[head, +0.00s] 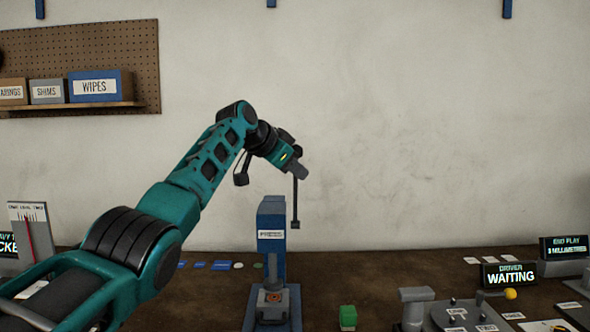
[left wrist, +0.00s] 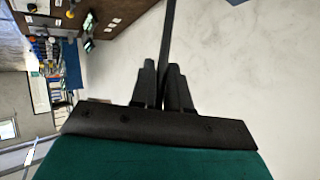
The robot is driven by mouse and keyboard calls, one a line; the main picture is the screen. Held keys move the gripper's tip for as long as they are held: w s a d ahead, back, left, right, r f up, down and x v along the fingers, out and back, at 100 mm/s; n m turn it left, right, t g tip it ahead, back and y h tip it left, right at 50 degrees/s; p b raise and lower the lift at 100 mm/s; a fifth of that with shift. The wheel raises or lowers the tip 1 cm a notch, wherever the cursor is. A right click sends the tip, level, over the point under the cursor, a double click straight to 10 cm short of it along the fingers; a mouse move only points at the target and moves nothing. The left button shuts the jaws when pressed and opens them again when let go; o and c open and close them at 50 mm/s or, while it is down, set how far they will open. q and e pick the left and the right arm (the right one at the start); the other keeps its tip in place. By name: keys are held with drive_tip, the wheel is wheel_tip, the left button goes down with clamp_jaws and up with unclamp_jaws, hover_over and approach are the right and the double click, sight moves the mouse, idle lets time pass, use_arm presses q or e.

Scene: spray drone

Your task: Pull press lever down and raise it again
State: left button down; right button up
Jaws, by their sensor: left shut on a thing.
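The blue press (head: 271,215) stands upright on the bench in the head view, with a white label on its column. Its dark lever (head: 296,205) stands nearly upright at the press's right side, with a small dark block at its lower end. My left gripper (head: 299,170) is at the lever's upper end, above the press, shut on it. In the left wrist view, the fingers (left wrist: 164,88) close around the dark lever bar (left wrist: 169,35). The fingers hide the gripped part. My right gripper is not in view.
A green block (head: 347,316) sits on the bench right of the press. A grey fixture (head: 465,314) with a yellow-knobbed handle and a "WAITING" display (head: 509,276) stand farther right. Flat blue pieces (head: 221,265) lie left of the press. The air above the bench at right is clear.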

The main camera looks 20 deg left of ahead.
use_arm(q)
drive_tip(key=shift+d+r, duration=0.1)
drive_tip(key=shift+r, duration=0.45)
drive_tip(key=c, duration=1.6)
unclamp_jaws()
drive_tip(key=o, duration=0.3)
drive_tip(key=shift+w+f, duration=0.1)
drive_tip(key=shift+w, duration=0.1)
drive_tip(key=shift+o, duration=0.5)
drive_tip(key=shift+d+f, duration=0.1)
drive_tip(key=shift+f, duration=0.05)
drive_tip(key=b+v, duration=0.3)
drive_tip(key=v, duration=1)
